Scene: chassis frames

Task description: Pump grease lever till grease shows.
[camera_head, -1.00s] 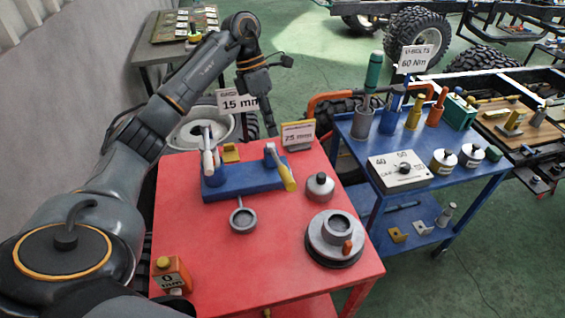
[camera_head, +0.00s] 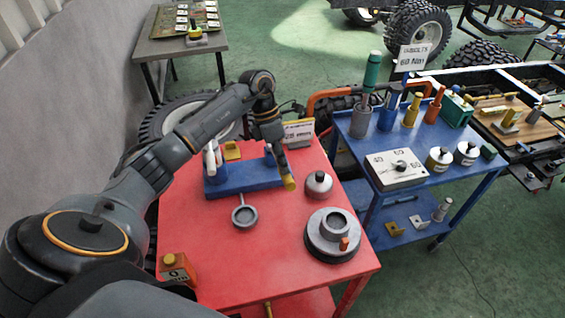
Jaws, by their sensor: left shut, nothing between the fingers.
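A blue fixture (camera_head: 228,188) lies on the red cart (camera_head: 190,232). At its right end is a lever with a yellow tip (camera_head: 289,183) that points toward me. I cannot tell for certain that it is the grease lever. A pale upright handle (camera_head: 212,160) stands at the fixture's left end. My left gripper (camera_head: 276,148) reaches down over the right end, at the lever's upper part. It is shut with nothing visibly held. The arm hides much of the lever, and I cannot tell whether they touch. I make out no grease. My right gripper is out of view.
The red cart also holds a ring-shaped cup (camera_head: 244,216), a small grey pot (camera_head: 319,184), a round grey fixture (camera_head: 333,238) and an orange block (camera_head: 176,268). A blue cart (camera_head: 345,127) with tools stands to the right.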

